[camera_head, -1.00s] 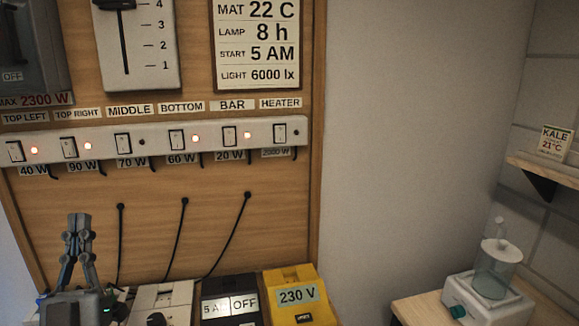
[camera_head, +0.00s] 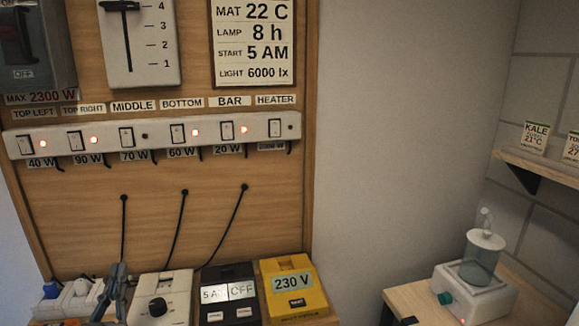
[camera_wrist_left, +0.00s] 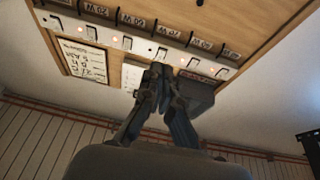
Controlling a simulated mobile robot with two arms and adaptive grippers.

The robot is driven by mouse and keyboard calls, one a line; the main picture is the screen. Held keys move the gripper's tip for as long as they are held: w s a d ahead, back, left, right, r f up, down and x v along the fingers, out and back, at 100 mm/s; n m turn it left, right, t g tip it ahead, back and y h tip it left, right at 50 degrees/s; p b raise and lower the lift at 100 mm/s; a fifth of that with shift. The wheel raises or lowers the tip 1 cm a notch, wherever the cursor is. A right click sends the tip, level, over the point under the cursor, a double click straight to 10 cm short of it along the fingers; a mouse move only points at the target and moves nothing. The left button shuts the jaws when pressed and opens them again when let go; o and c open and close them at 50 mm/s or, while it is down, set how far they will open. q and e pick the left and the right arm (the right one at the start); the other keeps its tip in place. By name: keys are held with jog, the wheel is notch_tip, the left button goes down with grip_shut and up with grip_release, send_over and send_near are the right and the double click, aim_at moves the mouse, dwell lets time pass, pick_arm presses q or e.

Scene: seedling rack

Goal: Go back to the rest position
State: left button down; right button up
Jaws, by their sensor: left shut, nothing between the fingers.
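My left gripper (camera_head: 121,270) is low at the left in the head view, in front of the devices at the foot of the wooden panel (camera_head: 80,235). Its fingers are together with nothing between them, pointing up. In the left wrist view my left gripper (camera_wrist_left: 158,70) also shows with its fingertips close together, and the panel's switch strip (camera_wrist_left: 150,48) lies beyond them. No contact with anything shows. My right gripper is in neither current view.
The white switch strip (camera_head: 110,136) has red lights lit except at MIDDLE and HEATER. Below stand a white dial box (camera_head: 160,290), a black timer (camera_head: 230,295) and a yellow 230 V box (camera_head: 288,290). A white device with a jar (camera_head: 475,290) stands at right.

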pick_arm(q)
jog(key=s+d+f+m+g+h, duration=0.1)
jog(key=s+d+f+g, duration=0.15)
jog(key=f, duration=0.45)
jog(key=s+d+f+g+h, duration=0.1)
jog(key=f+g, duration=0.3)
jog(key=f, duration=0.3)
jog(key=s+d+f+m+g+h, duration=0.1)
jog(key=s+f+g, duration=0.15)
jog(key=f, duration=0.35)
jog(key=s+d+f+m+g+h, duration=0.1)
jog(key=s+d+f+g, duration=0.1)
jog(key=s+f+g, duration=0.55)
jog(key=s+d+f+m+g, duration=0.1)
jog(key=s+d+f+g, duration=0.3)
jog(key=s, duration=0.7)
notch_tip(320, 180, down, 27)
jog(key=a+t, duration=0.1)
jog(key=s+a+f+g, duration=0.1)
jog(key=s+a+f, duration=0.2)
jog(key=s+f, duration=1.3)
jog(key=shift+s+a, duration=0.2)
jog(key=shift+s, duration=0.45)
pick_arm(e)
jog(key=shift+s+d, duration=0.2)
jog(key=shift+d, duration=0.1)
